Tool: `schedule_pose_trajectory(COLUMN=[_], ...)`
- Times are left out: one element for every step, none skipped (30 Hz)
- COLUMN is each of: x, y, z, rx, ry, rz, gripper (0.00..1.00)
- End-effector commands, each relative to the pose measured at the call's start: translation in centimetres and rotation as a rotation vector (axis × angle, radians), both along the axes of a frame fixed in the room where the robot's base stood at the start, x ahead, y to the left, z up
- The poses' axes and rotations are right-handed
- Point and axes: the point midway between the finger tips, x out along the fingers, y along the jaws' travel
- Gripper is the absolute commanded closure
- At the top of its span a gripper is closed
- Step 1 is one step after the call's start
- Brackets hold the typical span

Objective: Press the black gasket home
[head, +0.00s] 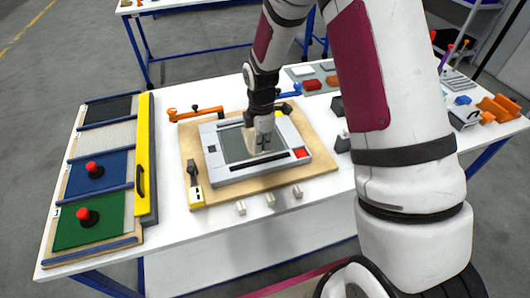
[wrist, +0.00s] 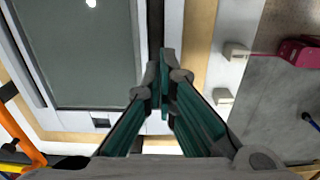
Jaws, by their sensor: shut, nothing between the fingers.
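The black gasket appears to be the long dark strip (head: 258,164) along the front side of the white frame (head: 222,176), in front of its grey panel. It also shows in the wrist view (wrist: 156,22), running up and down beside the panel. My gripper (head: 264,145) is shut and empty, pointing down over the frame. In the wrist view my fingertips (wrist: 164,58) overlap the strip's line and hide part of it. I cannot tell whether they touch it, or how deep it sits.
The frame lies on a wooden board (head: 323,184) with a yellow-and-black toggle clamp (head: 195,190) at its left. An orange clamp (head: 196,113) stands behind. Several small pale blocks (head: 270,200) line the front edge. Red-knobbed panels (head: 94,170) and a yellow bar (head: 146,150) are left.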

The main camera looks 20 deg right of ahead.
Motion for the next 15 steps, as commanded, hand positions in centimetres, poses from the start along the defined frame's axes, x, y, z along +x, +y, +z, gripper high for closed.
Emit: schedule_pose_trajectory(x=[0.4, 0.4, 0.4, 0.4, 0.4, 0.4, 0.4, 0.3, 0.3, 0.3, 0.3, 0.3, 0.3, 0.2, 0.2], y=[0.2, 0.2, 0.2, 0.1, 0.1, 0.2, 0.2, 0.2, 0.2, 0.1, 0.1, 0.1, 0.1, 0.1, 0.2], z=[0.9, 1.5, 2.3, 2.9, 3.5, 4.2, 4.7, 5.2, 5.8, 6.1, 6.5, 6.9, 7.2, 7.4, 7.6], rx=[0.002, 0.003, 0.002, 0.002, 0.002, 0.002, 0.002, 0.002, 0.001, 0.001, 0.002, 0.001, 0.001, 0.001, 0.002], ry=[-0.005, -0.005, -0.005, -0.005, -0.005, -0.005, -0.004, -0.003, -0.004, -0.003, -0.003, -0.003, -0.002, -0.001, -0.001], rz=[0.003, 0.003, 0.002, 0.002, 0.002, 0.002, 0.003, 0.003, 0.003, 0.002, 0.002, 0.002, 0.002, 0.003, 0.003], gripper=[1.0, 1.0, 1.0, 1.0, 1.0, 1.0, 1.0, 1.0, 1.0, 1.0, 1.0, 1.0, 1.0, 1.0, 1.0])
